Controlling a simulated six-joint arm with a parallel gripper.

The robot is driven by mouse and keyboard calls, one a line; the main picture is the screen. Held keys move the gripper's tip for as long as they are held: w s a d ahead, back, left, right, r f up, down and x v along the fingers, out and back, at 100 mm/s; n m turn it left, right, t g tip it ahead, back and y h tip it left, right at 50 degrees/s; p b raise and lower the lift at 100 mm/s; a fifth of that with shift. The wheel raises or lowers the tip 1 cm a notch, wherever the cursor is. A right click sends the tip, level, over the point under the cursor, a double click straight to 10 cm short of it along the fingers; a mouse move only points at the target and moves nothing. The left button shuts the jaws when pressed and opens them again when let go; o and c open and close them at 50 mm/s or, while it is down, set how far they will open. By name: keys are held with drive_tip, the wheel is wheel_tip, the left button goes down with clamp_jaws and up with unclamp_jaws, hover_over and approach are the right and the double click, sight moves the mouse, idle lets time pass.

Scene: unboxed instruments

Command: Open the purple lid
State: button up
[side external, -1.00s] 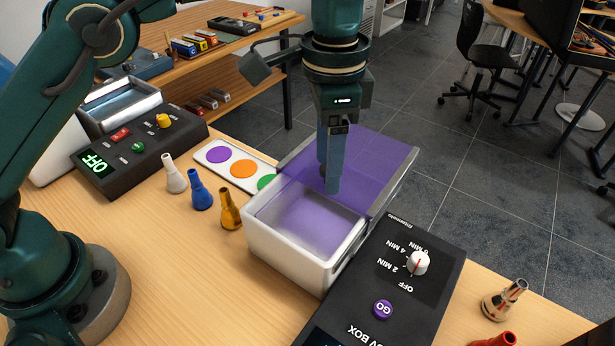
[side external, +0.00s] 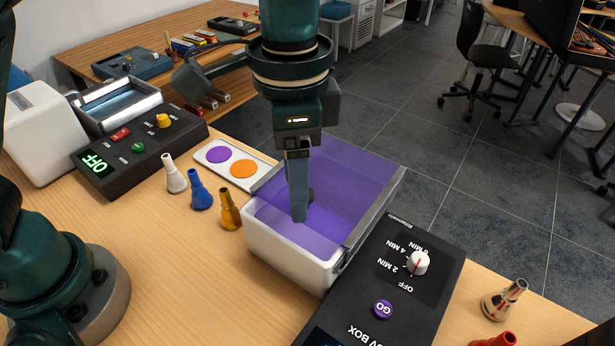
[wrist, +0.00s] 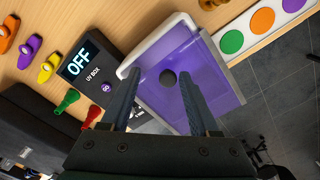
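The purple see-through lid (side external: 350,175) lies over the white box (side external: 290,262), covering most of its top and reaching near the front wall. It has a grey rail along its right edge. My gripper (side external: 299,217) points down over the lid.
The black UV box panel (side external: 400,270) with dial and purple button adjoins the box's right side. White, blue and yellow small bottles (side external: 200,192) stand at left. A card with coloured dots (side external: 235,163) lies behind them. A control box reading OFF (side external: 130,160) stands farther left.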

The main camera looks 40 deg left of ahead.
wheel_tip(320, 180, up, 3)
drive_tip(key=shift+r, duration=0.1)
drive_tip(key=s+a+r+n+t, duration=0.2)
drive_tip(key=a+r+n, duration=0.1)
drive_tip(key=a+r, duration=0.5)
drive_tip(key=s+a+f+n+t, duration=0.3)
drive_tip(key=s+a+f+n, duration=0.2)
drive_tip(key=s+a+f, duration=0.2)
drive_tip(key=shift+s+a+f, duration=0.25)
drive_tip(key=shift+a+f, duration=0.05)
drive_tip(key=shift+a, duration=0.35)
